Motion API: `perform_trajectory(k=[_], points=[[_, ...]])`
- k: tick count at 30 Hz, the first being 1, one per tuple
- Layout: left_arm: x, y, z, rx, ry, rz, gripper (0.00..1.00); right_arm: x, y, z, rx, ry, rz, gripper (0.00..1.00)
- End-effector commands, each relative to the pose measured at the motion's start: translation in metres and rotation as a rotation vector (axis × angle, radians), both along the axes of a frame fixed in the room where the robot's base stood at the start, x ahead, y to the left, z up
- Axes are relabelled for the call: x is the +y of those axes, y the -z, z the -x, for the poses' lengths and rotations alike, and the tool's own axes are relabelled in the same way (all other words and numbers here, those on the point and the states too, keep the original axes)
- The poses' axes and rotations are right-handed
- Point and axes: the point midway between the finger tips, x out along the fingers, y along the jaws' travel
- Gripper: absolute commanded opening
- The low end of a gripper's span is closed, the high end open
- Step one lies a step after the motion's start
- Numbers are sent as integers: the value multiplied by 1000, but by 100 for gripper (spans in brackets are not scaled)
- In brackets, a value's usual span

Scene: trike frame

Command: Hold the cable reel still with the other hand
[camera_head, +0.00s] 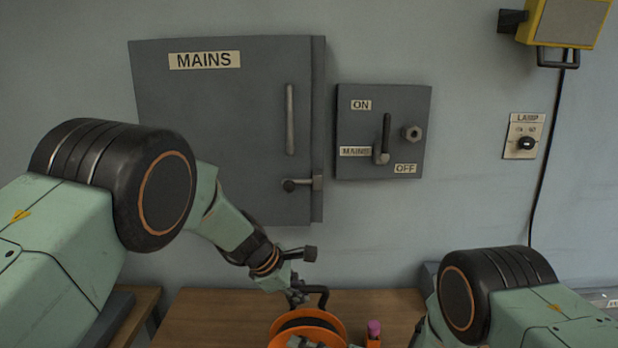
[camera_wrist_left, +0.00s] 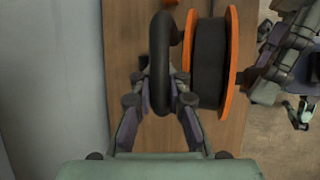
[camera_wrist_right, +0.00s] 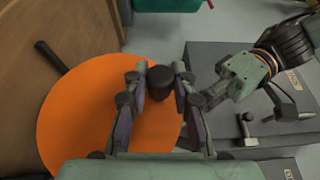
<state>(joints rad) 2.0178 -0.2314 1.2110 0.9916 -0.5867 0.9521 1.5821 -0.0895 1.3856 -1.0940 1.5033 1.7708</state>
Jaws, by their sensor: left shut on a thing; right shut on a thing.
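The cable reel (camera_head: 335,322) has orange flanges and a black drum, and stands at the bottom middle of the head view on a wooden bench. In the left wrist view its drum (camera_wrist_left: 208,60) is beside a thick black bar (camera_wrist_left: 160,70). My left gripper (camera_wrist_left: 160,92) is shut on that bar, with one finger on each side. In the right wrist view the reel's orange flange (camera_wrist_right: 85,110) faces me. My right gripper (camera_wrist_right: 160,75) is shut on a black knob (camera_wrist_right: 160,84) in front of the flange. The head view cuts off the reel's lower part.
The bench top (camera_head: 215,315) is bare left of the reel. A small pink-topped object (camera_head: 374,329) stands right of it. On the wall hang a MAINS cabinet (camera_head: 225,130), a switch box (camera_head: 400,150), a LAMP switch (camera_head: 525,140) and a yellow lamp (camera_head: 570,22).

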Motion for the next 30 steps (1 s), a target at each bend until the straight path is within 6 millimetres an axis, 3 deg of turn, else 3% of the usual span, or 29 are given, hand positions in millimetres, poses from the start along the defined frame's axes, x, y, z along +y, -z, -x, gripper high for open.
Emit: perform_trajectory(k=[5, 6, 15, 25, 30], points=[[2, 7, 4, 9, 2, -6, 0, -1, -2, -1, -5, 0, -3, 7], [2, 7, 4, 9, 2, -6, 0, -1, -2, -1, -5, 0, -3, 26], [1, 7, 4, 9, 2, -6, 0, 0, -1, 0, -3, 0, -2, 51], [1, 7, 4, 9, 2, -5, 0, -2, 0, 0, -2, 0, -1, 52], [1, 7, 3, 9, 2, -5, 0, -21, 0, 7, -1, 3, -2, 52]])
